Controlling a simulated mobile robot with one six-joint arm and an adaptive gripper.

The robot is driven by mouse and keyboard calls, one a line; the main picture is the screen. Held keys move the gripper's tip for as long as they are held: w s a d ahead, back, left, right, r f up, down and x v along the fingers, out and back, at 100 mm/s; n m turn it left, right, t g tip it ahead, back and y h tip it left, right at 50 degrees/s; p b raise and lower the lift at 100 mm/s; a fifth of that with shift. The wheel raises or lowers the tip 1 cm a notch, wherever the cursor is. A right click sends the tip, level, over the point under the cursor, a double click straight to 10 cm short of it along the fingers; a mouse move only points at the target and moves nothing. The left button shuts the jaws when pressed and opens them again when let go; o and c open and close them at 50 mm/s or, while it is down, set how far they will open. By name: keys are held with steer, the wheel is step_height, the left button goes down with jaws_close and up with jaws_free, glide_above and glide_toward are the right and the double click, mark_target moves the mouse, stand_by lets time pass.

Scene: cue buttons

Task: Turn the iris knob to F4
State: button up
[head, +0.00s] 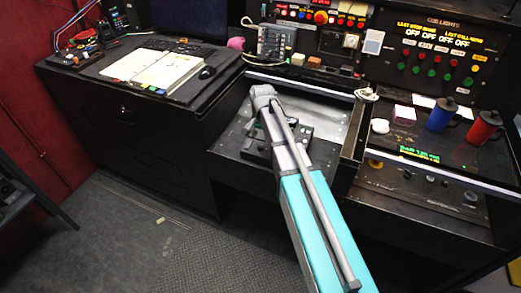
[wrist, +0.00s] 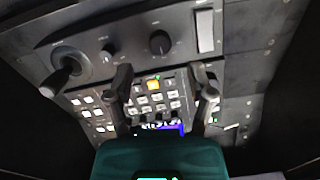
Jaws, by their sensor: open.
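In the wrist view a grey control panel (wrist: 205,62) fills the upper middle. A larger round black knob (wrist: 160,42) sits near its top centre and a smaller knob (wrist: 108,55) to the left of it. Their labels are too blurred to read, so I cannot tell which is the iris knob or where it points. My gripper (wrist: 167,84) is open and empty, its two dark fingers spread over the button grid below the larger knob. In the head view my arm reaches over the recessed desk section and hides most of the panel and my gripper.
A black joystick (wrist: 62,76) stands at the panel's left. The button grid (wrist: 158,98) has one lit orange button. In the head view a mouse (head: 207,72) and open binder (head: 167,70) lie left; blue (head: 440,116) and red (head: 484,128) cups stand right.

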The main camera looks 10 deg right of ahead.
mark_target(261, 146)
steer(key=shift+f+b, duration=2.15)
steer(key=shift+f, duration=0.35)
jaws_close()
